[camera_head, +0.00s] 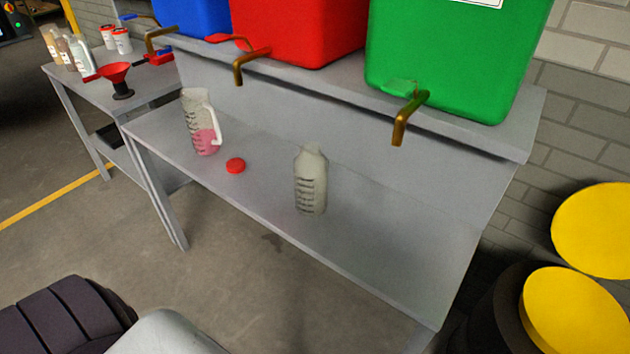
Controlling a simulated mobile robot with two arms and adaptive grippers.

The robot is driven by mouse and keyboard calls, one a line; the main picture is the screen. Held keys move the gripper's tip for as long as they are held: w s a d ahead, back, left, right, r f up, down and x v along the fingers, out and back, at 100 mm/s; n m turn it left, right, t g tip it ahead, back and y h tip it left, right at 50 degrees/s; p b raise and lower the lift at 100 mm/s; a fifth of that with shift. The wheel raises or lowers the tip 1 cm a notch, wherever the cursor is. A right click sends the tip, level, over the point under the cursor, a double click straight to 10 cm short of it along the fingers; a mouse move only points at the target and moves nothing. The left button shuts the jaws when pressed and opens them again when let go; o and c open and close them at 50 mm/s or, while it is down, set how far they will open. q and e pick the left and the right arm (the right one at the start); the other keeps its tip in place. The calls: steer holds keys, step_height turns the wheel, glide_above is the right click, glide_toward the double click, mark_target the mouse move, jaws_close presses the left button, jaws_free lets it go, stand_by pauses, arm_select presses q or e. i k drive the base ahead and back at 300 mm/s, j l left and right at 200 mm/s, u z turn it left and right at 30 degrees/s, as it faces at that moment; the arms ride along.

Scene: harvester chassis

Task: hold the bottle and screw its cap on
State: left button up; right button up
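Neither of my grippers is in view, and nothing touches the bottle or the cap.
A jug (201,124) with pink liquid stands behind-left of the cap. Red (298,30) and green (455,55) tanks with brass taps sit on the shelf above. A side table (75,85) holds a red funnel (116,75). Yellow-topped drums (572,310) stand right. The bench's right part is clear.

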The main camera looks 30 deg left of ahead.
mark_target(310, 167)
steer(key=u, duration=1.55)
steer(key=i+j+z, duration=0.45)
steer(key=i+j, duration=0.2)
steer(key=i, duration=0.1)
